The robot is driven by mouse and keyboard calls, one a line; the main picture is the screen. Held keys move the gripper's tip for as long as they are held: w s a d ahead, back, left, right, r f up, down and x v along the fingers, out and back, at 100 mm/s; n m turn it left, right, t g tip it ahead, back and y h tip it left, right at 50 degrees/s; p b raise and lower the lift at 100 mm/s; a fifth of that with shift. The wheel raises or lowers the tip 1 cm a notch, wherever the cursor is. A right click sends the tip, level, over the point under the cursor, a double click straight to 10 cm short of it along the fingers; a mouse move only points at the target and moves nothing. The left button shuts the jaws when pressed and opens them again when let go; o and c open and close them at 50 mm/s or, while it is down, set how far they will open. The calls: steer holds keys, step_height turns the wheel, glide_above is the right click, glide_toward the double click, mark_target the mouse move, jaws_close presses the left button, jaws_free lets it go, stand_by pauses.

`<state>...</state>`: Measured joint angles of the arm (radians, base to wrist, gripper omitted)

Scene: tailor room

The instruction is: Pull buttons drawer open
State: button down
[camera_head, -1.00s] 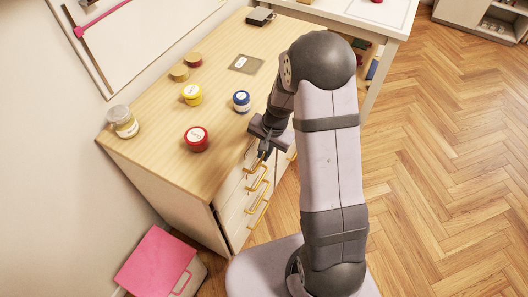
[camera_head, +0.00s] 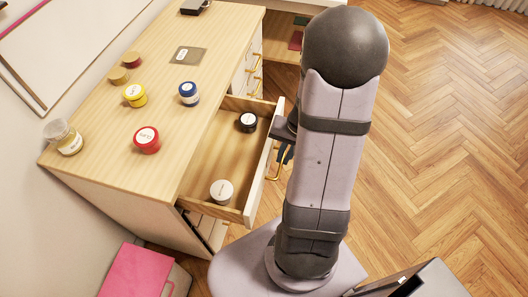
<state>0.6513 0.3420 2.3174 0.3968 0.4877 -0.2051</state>
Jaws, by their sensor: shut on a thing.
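A wooden drawer (camera_head: 212,158) of the cabinet stands pulled well out, its inside in view. A black jar with a white label (camera_head: 248,122) stands toward its far end. A white-topped jar (camera_head: 221,192) stands toward its near end. The white drawer front (camera_head: 258,186) carries a yellow handle (camera_head: 275,170). My gripper (camera_head: 283,153) is at this handle, outside the drawer front, and is shut on it. My arm partly hides the gripper. I cannot read any drawer label.
The cabinet top (camera_head: 190,90) holds a red jar (camera_head: 146,140), a yellow jar (camera_head: 134,95), a blue jar (camera_head: 189,93) and a clear jar (camera_head: 65,138). A pink box (camera_head: 135,272) stands at the lower left. The wooden floor (camera_head: 440,140) at right is clear.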

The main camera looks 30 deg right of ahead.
steer(key=shift+s+d, duration=1.05)
steer(key=shift+d, duration=0.05)
steer(key=c, duration=1.9)
jaws_free()
steer(key=shift+o, duration=0.2)
step_height(320, 180, up, 7)
steer(key=s, duration=0.1)
steer(key=shift+d+r, duration=0.15)
steer(key=shift+d, duration=0.3)
